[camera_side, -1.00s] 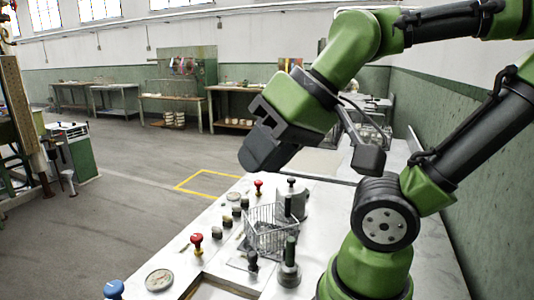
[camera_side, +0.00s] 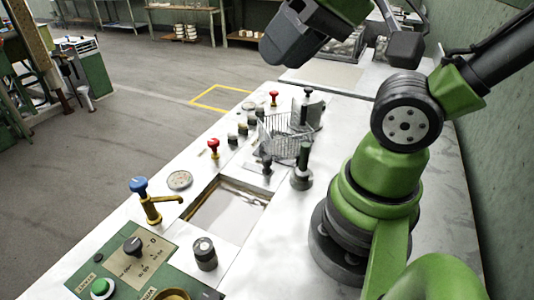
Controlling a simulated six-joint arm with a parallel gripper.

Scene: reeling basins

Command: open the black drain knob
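Several black-topped knobs show, and I cannot tell for sure which is the drain knob. A small upright black knob (camera_side: 267,164) stands just beyond the water-filled basin (camera_side: 192,229). A taller black-topped knob (camera_side: 307,100) stands farther back, by the wire basket. A dark round knob with a pale top (camera_side: 204,253) is on the near side of the basin. A black dial (camera_side: 133,246) sits on the lettered panel. My gripper (camera_side: 280,48) hangs high at the top, apart from all of them. Its fingertips are seen edge-on, so any gap is hidden.
A brass tap (camera_side: 152,208) with a blue knob stands left of the basin. A red knob (camera_side: 213,147), a wire basket (camera_side: 287,135) and a dark green handle (camera_side: 303,160) stand beyond it. The white counter right of the basin is bare.

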